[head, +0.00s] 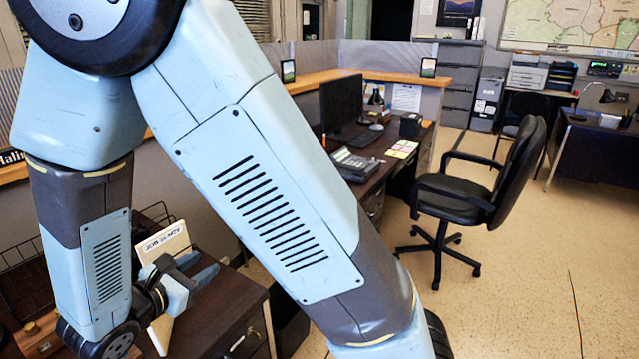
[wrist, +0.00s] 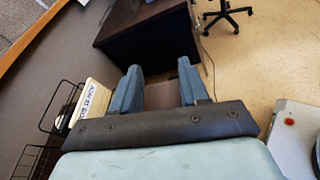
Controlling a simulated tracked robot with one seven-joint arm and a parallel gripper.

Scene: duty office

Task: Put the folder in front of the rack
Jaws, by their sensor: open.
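The folder (head: 163,241) is cream with a printed label along its top edge. It appears to stand upright on the dark cabinet top, partly hidden behind my gripper (head: 208,263). In the wrist view the folder (wrist: 93,103) is left of the left finger, outside the jaws. I cannot tell if they touch. My gripper (wrist: 160,68) is open, with nothing held between its fingers. The black wire rack (head: 22,291) is at the lower left, largely hidden by my arm. In the wrist view the rack (wrist: 31,160) is at the left edge, by the folder.
The dark wooden cabinet top (head: 222,308) has some bare room right of my gripper. A desk (head: 377,160) with monitor and phone stands beyond. A black office chair (head: 480,190) is on open floor at right. A partition wall runs behind the rack.

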